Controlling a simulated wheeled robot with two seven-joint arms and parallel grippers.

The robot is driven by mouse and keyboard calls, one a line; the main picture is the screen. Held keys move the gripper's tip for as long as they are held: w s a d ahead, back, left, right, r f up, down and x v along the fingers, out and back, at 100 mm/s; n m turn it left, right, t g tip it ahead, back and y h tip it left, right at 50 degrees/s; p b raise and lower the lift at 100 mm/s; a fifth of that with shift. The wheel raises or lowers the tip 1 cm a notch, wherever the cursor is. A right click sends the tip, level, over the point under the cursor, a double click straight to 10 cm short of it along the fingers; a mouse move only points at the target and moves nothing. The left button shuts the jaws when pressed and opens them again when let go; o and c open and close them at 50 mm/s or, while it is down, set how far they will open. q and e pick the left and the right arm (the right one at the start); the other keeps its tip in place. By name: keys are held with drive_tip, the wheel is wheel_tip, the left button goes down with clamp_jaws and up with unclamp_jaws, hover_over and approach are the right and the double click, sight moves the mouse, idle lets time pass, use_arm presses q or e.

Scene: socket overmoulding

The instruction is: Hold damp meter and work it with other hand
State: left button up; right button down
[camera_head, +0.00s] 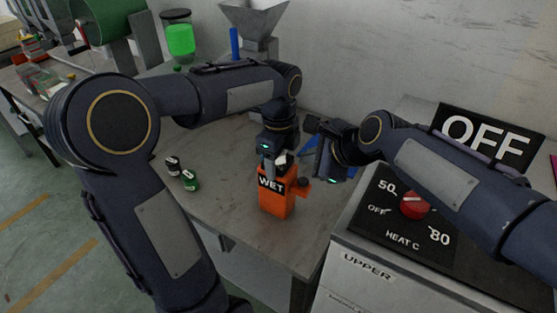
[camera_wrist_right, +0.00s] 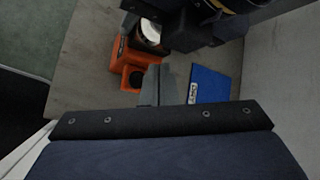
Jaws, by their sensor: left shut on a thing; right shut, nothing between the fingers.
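The damp meter (camera_head: 275,202) is an orange box with a black plate reading WET, upright at the table's front right. My left gripper (camera_head: 275,165) is shut on its top from above, partly hiding it. The meter (camera_wrist_right: 117,66) also shows in the right wrist view, with a round dark knob (camera_wrist_right: 135,79) on an orange stub at its side. My right gripper (camera_head: 318,168) is shut and empty, just right of the meter and above the knob. Its fingers (camera_wrist_right: 158,88) show beside the knob in the wrist view; I cannot tell whether they touch it.
A dark bottle (camera_head: 173,166) and a green bottle (camera_head: 190,181) stand left of the meter. A blue card (camera_wrist_right: 209,86) lies to the right. A heater panel with a red dial (camera_head: 414,205) and an OFF sign (camera_head: 487,137) are at right. A metal hopper (camera_head: 254,22) stands behind.

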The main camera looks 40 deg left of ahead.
use_arm(q)
drive_tip(key=shift+f, duration=0.1)
drive_tip(key=o, duration=1.1)
drive_tip(key=shift+c, duration=0.2)
